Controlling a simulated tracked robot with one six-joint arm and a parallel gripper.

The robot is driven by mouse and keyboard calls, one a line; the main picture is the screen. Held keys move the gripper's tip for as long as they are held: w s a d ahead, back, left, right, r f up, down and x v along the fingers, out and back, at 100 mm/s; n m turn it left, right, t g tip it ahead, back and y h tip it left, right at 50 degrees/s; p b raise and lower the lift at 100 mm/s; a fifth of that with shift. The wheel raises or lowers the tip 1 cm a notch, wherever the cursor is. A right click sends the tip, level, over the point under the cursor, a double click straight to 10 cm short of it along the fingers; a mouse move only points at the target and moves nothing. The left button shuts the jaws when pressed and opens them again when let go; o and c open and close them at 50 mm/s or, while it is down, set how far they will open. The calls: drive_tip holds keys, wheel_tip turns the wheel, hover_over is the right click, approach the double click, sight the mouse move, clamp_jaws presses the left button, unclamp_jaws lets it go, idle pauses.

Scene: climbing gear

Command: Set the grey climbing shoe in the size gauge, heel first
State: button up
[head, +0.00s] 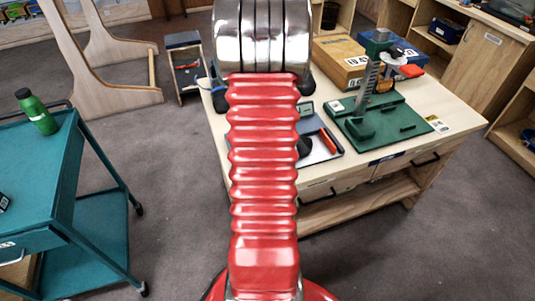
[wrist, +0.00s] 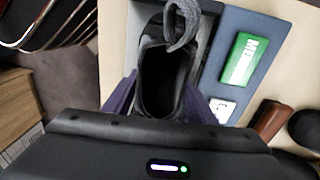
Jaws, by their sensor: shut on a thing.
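The grey climbing shoe (wrist: 160,75) is in the middle of the wrist view, its dark opening facing the camera and a grey strap loop at the top. My gripper (wrist: 158,98) has its purple fingers on both sides of the shoe and is shut on it. I cannot tell whether the shoe rests on the surface below or is lifted. In the head view my red arm hides the gripper and shoe. The size gauge (head: 387,127) stands on the right of the workbench, a green base with an upright toothed metal scale.
The workbench (head: 425,90) also holds a shallow tray (head: 322,157) with a red-handled tool (head: 328,140), and cardboard boxes (head: 342,62) behind. In the wrist view a green card (wrist: 243,59) lies beside the shoe. A teal cart (head: 45,180) with a green bottle (head: 37,112) stands left.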

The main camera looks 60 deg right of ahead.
drive_tip(key=shift+f, duration=0.4)
idle(0.4)
drive_tip(key=shift+a, duration=0.1)
drive_tip(key=shift+c, duration=0.7)
drive_tip(key=o, duration=1.8)
drive_tip(key=shift+r, duration=0.1)
drive_tip(key=shift+r, duration=0.1)
